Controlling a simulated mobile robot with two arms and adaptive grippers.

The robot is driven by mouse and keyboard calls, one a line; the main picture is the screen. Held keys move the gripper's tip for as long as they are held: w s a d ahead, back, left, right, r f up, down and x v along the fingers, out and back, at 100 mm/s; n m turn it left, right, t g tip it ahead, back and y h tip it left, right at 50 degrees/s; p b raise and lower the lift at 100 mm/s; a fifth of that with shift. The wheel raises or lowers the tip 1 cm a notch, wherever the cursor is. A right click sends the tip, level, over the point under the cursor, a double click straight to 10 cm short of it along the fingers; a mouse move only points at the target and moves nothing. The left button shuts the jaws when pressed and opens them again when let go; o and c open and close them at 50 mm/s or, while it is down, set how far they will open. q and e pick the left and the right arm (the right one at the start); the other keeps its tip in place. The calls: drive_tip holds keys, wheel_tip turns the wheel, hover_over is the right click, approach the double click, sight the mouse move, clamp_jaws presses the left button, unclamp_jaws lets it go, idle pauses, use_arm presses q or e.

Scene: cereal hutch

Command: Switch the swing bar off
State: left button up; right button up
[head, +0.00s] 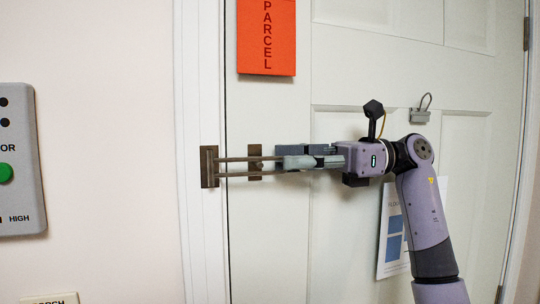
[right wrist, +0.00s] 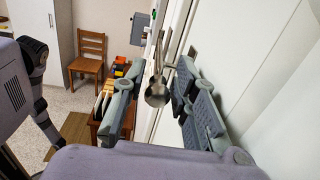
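The swing bar (head: 238,174) is a bronze double-rod loop in the head view. It runs level from a plate (head: 209,167) on the door frame, across a small catch plate (head: 255,152) on the white door. My right gripper (head: 288,160) is at the bar's free right end, close to the door. In the right wrist view the fingers (right wrist: 157,105) are spread, with the bar's rounded metal end (right wrist: 157,93) between them. A gap shows on both sides, so I see no clear grip. My left gripper is not seen.
An orange parcel sign (head: 266,38) hangs on the door above the bar. A clip (head: 420,112) and a paper notice (head: 391,235) are on the door at the right. A grey control panel (head: 18,150) is on the left wall. A wooden chair (right wrist: 88,55) stands in the room.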

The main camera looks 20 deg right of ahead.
sight(268, 160)
drive_tip(key=a+p, duration=0.1)
drive_tip(key=a, duration=0.3)
drive_tip(key=shift+w+a+r, duration=0.1)
drive_tip(key=shift+a, duration=0.2)
drive_tip(key=shift+d, duration=0.1)
drive_tip(key=shift+c, duration=0.2)
clamp_jaws()
idle(0.4)
